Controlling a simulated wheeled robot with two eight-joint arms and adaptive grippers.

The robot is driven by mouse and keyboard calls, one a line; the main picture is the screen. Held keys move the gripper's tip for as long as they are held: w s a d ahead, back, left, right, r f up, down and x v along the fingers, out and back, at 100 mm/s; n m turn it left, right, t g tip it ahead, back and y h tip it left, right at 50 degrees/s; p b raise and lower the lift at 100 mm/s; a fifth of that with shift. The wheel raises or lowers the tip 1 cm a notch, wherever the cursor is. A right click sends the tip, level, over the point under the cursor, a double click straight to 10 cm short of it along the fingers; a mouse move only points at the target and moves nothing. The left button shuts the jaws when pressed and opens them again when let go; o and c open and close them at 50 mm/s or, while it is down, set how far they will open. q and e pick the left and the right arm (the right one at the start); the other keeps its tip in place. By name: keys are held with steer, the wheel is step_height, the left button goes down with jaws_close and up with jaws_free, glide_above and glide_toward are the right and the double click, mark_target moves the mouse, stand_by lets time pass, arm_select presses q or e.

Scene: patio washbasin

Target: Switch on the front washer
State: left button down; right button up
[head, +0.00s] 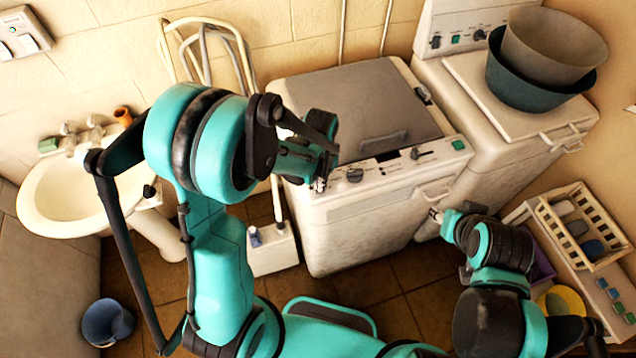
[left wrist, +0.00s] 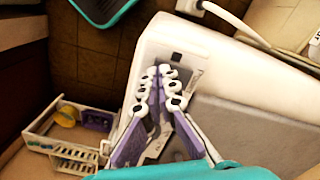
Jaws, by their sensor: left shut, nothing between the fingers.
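The front washer (head: 357,214) is a white top-loader with a grey lid, in the middle of the head view. Its sloped control panel carries a dark knob (head: 355,175) at the left, a display and small controls in the middle, and a green button (head: 458,144) at the right. My left gripper (head: 320,184) is shut and empty at the panel's left end; contact cannot be told. In the left wrist view its purple fingers (left wrist: 165,72) hide part of the panel, and a dark square (left wrist: 176,56) shows beyond them. My right gripper (head: 436,214) is low near the washer's front right; its jaws are unclear.
A second white machine (head: 500,160) stands at the right with stacked basins (head: 550,60) on top. A low shelf with a crate (head: 583,225) is at the right. A sink (head: 70,197) and a blue bucket (head: 107,322) are at the left. A hose (head: 275,200) runs beside the washer.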

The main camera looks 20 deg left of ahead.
arm_select(q)
steer(key=shift+r, duration=0.1)
steer(key=shift+r+p, duration=2.4)
steer(key=shift+r, duration=1.05)
steer(key=shift+f+b, duration=0.1)
steer(key=shift+b, duration=0.2)
steer(key=s+a+f+n+t+b, duration=0.4)
steer(key=s+f+t+b, duration=0.3)
steer(key=b, duration=1.6)
steer(key=s+f+n, duration=0.1)
steer(key=s, duration=0.2)
steer(key=shift+s+a, duration=0.15)
steer(key=shift+a, duration=0.2)
